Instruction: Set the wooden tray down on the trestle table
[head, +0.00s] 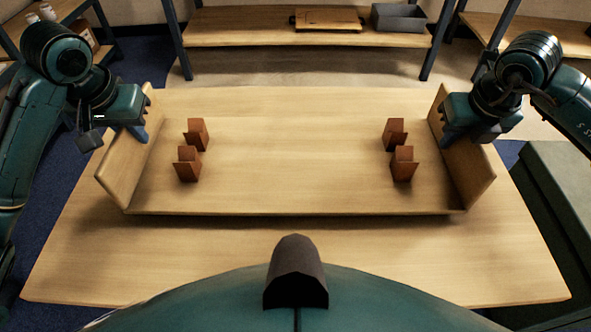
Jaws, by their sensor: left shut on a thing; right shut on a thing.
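The wooden tray (295,190) is a long pale board with an upright end wall on each side. It is over the trestle table (300,258), with a dark shadow along its front edge; I cannot tell whether it touches the tabletop. Several brown wooden blocks stand on it, a pair near the left end (188,165) and a pair near the right end (403,165). My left gripper (137,130) is shut on the tray's left end wall. My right gripper (449,137) is shut on the right end wall. The fingertips are partly hidden.
A wooden shelf (240,30) with a flat board (327,19) and a grey bin (398,17) stands behind the table. Bare tabletop shows in front of the tray. A dark green box-like surface (560,165) is at the right.

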